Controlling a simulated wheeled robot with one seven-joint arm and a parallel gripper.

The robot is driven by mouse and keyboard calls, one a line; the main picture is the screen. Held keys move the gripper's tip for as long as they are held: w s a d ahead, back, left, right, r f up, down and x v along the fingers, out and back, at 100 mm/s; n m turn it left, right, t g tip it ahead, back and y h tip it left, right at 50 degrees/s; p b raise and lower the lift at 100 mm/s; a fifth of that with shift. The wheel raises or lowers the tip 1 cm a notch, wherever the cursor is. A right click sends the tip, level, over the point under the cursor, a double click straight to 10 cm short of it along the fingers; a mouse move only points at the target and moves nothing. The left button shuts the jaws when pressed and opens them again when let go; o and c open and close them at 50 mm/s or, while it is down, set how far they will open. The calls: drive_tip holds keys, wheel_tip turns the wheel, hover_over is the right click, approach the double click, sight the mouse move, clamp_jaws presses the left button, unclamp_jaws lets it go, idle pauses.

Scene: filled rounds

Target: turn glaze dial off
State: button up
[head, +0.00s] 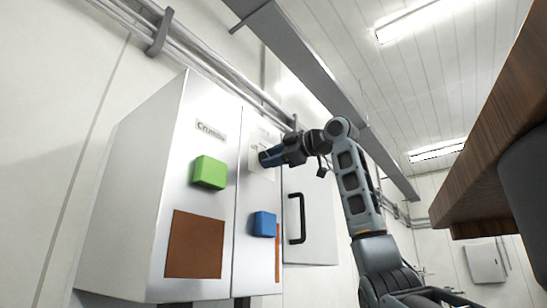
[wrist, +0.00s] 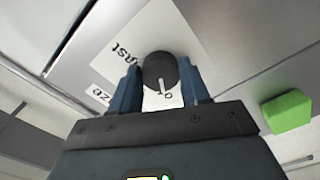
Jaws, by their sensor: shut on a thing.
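The glaze dial (wrist: 158,72) is a round dark knob with a white pointer line, on a pale plate (wrist: 112,50) whose lettering is partly covered; "ze" is readable on a label. In the wrist view the pointer line is at the lower edge of the knob, close to a small round "0"-like mark. My gripper (wrist: 160,88) has its blue fingers on either side of the dial and is shut on it. In the head view my gripper (head: 265,158) reaches the cabinet front from the right and hides the dial.
The white cabinet (head: 150,190) carries a green block (head: 209,172), a blue block (head: 264,224), a brown panel (head: 195,245) and a black handle (head: 297,219). The green block is at the right in the wrist view (wrist: 287,110). A wooden surface (head: 490,140) juts in at the right.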

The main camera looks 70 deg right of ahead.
drive_tip(key=o, duration=1.1)
drive_tip(key=shift+c, duration=0.2)
drive_tip(key=b+v, duration=0.2)
drive_tip(key=v, duration=0.5)
drive_tip(key=shift+s, duration=0.4)
drive_tip(key=shift+a, duration=0.1)
